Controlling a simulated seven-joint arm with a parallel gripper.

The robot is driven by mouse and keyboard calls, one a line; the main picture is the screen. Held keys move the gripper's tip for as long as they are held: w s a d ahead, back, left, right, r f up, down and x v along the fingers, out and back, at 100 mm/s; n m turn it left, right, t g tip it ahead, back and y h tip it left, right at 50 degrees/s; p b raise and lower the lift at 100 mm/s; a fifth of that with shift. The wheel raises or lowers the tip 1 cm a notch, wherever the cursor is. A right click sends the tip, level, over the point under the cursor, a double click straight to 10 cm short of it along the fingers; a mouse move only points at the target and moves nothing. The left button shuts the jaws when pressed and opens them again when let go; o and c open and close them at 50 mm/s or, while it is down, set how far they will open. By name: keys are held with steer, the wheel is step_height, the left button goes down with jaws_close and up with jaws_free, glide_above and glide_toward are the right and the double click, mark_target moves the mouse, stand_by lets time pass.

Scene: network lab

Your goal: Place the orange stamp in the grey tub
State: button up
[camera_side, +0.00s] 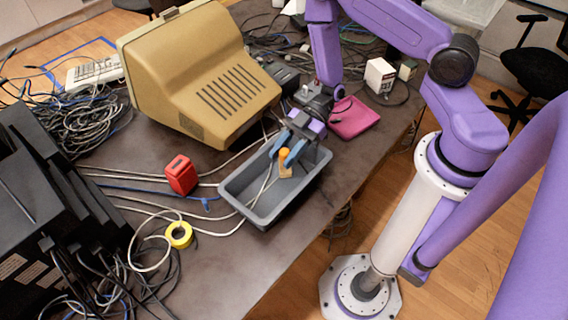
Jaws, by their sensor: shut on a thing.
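The orange stamp (285,155) has an orange knob and a tan, wooden-looking base. My gripper (287,160) is shut on it, with blue fingers on either side. The grey tub (262,219) is a rectangular open container on the dark table. The stamp and fingertips show over the tub's opening, toward its far side. I cannot tell whether the stamp's base touches the tub floor. The fingers partly hide the stamp.
A beige monitor (205,75) stands behind the tub. A red object (181,175) and a yellow tape roll (179,235) are to the left among loose cables. Black equipment (50,200) fills the left edge.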

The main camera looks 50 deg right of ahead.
mark_target(285, 173)
steer(key=shift+f, duration=2.15)
steer(key=shift+f, duration=0.15)
steer(key=o, duration=1)
steer(key=shift+o, duration=0.2)
